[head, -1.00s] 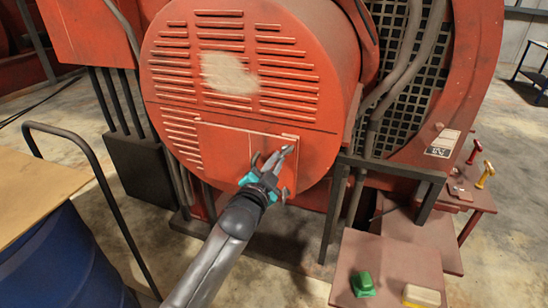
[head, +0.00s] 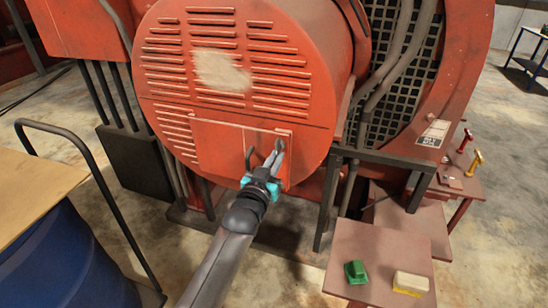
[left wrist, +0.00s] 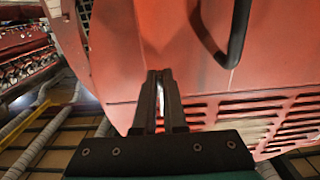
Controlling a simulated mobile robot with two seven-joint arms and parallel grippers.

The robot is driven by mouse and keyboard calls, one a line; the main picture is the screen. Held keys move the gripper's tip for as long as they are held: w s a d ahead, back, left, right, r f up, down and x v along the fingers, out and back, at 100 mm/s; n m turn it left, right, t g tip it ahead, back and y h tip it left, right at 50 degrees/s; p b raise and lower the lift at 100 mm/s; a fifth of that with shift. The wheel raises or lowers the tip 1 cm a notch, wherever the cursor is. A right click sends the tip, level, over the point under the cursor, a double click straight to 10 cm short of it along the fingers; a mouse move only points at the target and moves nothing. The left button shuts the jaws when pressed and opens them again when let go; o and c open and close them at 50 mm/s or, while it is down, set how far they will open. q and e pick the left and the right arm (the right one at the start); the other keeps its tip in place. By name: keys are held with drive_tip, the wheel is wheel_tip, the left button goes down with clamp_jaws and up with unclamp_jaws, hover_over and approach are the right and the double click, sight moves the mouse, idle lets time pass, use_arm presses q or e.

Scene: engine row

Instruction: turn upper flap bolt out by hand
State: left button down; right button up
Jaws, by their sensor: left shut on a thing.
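The flap (head: 222,143) is a flat red panel low on the round louvred cover, and it looks closed. My left gripper (head: 279,146) is at the flap's upper right corner, its fingers pointing at the cover. In the left wrist view its fingers (left wrist: 160,76) are close together, tips against the red surface. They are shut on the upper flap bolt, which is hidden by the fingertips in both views. A dark bent handle (head: 249,158) stands out from the flap beside the gripper; it also shows in the left wrist view (left wrist: 238,32). My right gripper is not in view.
A small brown table (head: 378,244) at the lower right carries a green block (head: 356,272) and a cream block (head: 410,284). Red and yellow handles stand on a shelf behind it. A blue drum (head: 65,262) and a black rail (head: 92,160) are at the left.

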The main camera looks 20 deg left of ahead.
use_arm(q)
drive_tip(key=shift+w+r, duration=0.1)
drive_tip(key=shift+r, duration=0.25)
drive_tip(key=c, duration=1.4)
unclamp_jaws()
drive_tip(key=shift+o, duration=1.4)
drive_tip(key=shift+w+f, duration=0.2)
drive_tip(key=shift+o, duration=0.7)
drive_tip(key=shift+s+f, duration=0.1)
drive_tip(key=shift+s, duration=0.05)
drive_tip(key=shift+s, duration=0.1)
drive_tip(key=s, duration=1.5)
drive_tip(key=shift+a+b, duration=0.25)
drive_tip(key=shift+b, duration=0.15)
